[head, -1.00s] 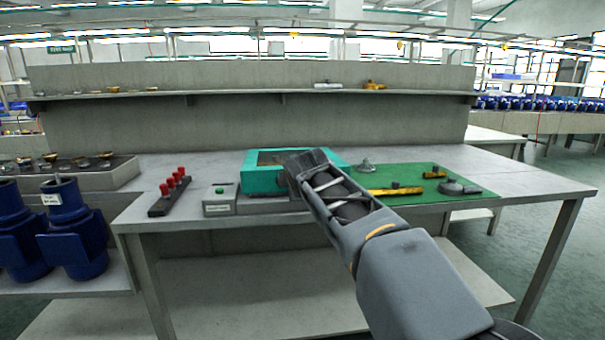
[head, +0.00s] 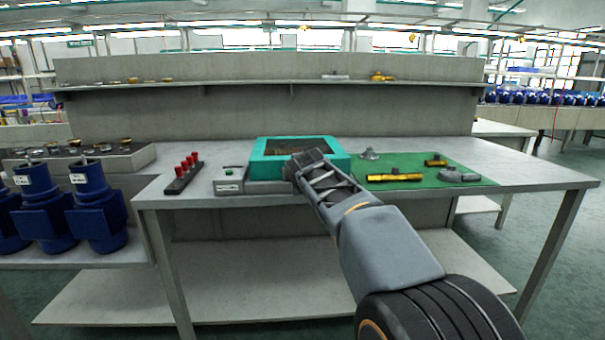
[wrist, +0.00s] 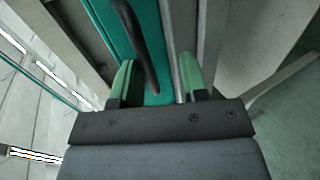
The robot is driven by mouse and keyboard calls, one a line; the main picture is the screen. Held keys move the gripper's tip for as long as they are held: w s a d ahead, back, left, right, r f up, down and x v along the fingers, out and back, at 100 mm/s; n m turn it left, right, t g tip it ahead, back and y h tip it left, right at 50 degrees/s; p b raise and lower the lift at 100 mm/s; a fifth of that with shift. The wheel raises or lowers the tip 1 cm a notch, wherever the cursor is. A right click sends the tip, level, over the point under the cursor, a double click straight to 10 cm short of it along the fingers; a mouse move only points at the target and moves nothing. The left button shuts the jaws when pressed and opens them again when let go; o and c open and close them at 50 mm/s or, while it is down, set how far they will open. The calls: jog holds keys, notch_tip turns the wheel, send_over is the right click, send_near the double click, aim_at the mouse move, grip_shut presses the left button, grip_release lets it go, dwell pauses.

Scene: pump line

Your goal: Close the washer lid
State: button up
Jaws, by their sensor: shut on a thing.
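The washer has a teal lid (head: 338,157) with a dark window, above a grey base (head: 262,187) on the workbench. The lid lies about level; I cannot tell whether a gap remains at its front edge. My gripper (head: 300,158) is at the lid's front. In the wrist view, the green-padded fingers of my gripper (wrist: 158,78) stand either side of a dark bar handle (wrist: 138,45) on the teal lid (wrist: 155,25). The gripper is shut on the handle. The gripper and arm hide part of the lid's front and the base.
A grey control box (head: 229,183) with a green button stands left of the washer, beside a rack of red knobs (head: 184,173). A green mat (head: 425,178) with tools and a small metal part (head: 369,154) lies at right. Blue pumps (head: 95,210) stand at far left.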

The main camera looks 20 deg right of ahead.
jog(key=shift+o, duration=0.9)
jog(key=shift+f, duration=0.65)
jog(key=shift+r, duration=0.1)
jog(key=p+v, duration=0.3)
jog(key=v, duration=1.1)
jog(key=shift+r+p, duration=0.25)
jog(key=shift+p, duration=0.05)
jog(key=shift+w+r, duration=0.1)
jog(key=shift+r, duration=0.05)
